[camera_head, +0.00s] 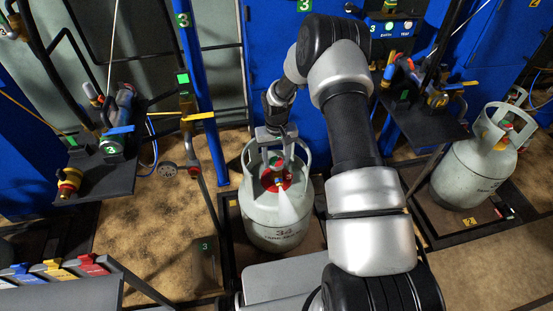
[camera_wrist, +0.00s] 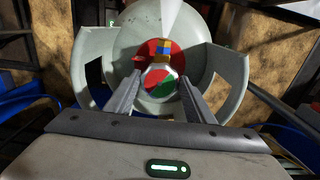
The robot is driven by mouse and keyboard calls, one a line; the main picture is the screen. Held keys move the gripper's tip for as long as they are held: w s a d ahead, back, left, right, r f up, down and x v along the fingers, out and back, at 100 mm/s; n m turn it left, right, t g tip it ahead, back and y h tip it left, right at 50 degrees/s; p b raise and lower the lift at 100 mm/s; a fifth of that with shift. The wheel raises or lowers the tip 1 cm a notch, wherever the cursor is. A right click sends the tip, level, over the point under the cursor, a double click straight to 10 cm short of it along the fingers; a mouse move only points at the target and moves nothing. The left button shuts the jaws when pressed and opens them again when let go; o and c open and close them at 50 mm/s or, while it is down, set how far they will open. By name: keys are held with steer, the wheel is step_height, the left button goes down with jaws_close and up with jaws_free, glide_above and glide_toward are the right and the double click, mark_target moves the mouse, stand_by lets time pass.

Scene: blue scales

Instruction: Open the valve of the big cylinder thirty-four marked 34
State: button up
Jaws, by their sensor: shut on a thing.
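The big grey-green cylinder marked 34 (camera_head: 262,216) stands upright below my arm, with its collar around the valve. The valve's round red-and-green knob (camera_wrist: 159,83) shows in the wrist view, above a brass, blue and red fitting (camera_wrist: 164,51). In the head view the knob is small and partly covered. My gripper (camera_wrist: 160,92) reaches down inside the collar and is shut on the knob, one finger at each side. A white cone-shaped plume (camera_head: 287,204) spreads from the valve fitting; it also shows in the wrist view (camera_wrist: 171,15).
Another grey cylinder (camera_head: 462,173) stands on a dark platform at the right. Black shelves with valves and hoses (camera_head: 103,180) stand at the left and right. A blue post (camera_head: 205,100) rises beside cylinder 34. Coloured tabs (camera_head: 55,268) sit at the lower left.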

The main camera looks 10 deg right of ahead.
steer(key=shift+n, duration=0.3)
steer(key=n, duration=0.6)
steer(key=shift+w+d, duration=0.1)
steer(key=n, duration=0.6)
steer(key=shift+w+d+n, duration=0.1)
steer(key=shift+n, duration=0.3)
steer(key=n, duration=1)
steer(key=shift+w, duration=0.15)
steer(key=shift+n, duration=0.3)
steer(key=o, duration=1)
steer(key=shift+o, duration=0.2)
